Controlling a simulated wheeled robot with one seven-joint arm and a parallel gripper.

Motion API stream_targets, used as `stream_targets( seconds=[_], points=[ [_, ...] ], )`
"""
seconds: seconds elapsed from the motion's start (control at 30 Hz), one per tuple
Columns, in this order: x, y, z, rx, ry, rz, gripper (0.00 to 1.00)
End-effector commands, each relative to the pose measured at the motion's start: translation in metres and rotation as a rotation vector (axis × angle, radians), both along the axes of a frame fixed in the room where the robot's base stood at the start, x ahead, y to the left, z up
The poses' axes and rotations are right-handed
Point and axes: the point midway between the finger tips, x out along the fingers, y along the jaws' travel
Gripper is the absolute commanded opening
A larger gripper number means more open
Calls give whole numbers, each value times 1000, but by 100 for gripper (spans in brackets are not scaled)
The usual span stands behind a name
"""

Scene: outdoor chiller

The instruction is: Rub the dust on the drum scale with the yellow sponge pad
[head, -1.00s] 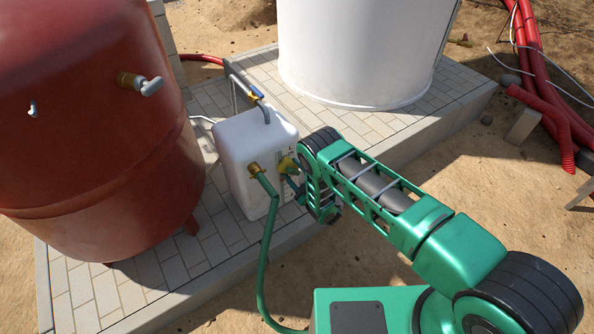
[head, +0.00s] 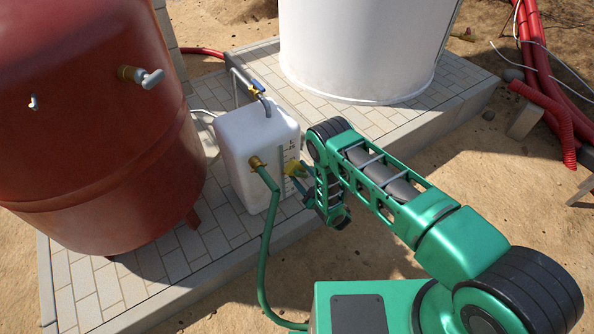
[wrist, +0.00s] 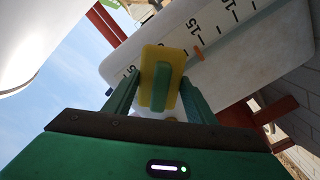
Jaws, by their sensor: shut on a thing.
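The white drum (head: 242,150) stands on the paving between the red tank and my arm. Its scale (head: 281,158) is a vertical strip on the side facing my gripper; the wrist view shows its black marks and numbers (wrist: 213,32) running diagonally. I cannot make out the dust clearly.
A brass fitting with a green hose (head: 267,225) comes from the drum's front, left of my gripper. A pipe with a valve (head: 250,88) bends over its top. The red tank (head: 90,110) stands left, the white tank (head: 365,50) behind.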

Motion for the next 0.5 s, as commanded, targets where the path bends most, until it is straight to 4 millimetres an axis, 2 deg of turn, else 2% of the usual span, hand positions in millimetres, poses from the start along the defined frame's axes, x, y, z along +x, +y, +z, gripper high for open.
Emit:
stream_targets(
  seconds=[0.5],
  points=[
    [-6, -5, 0, 0, 1, -1, 29]
  ],
)
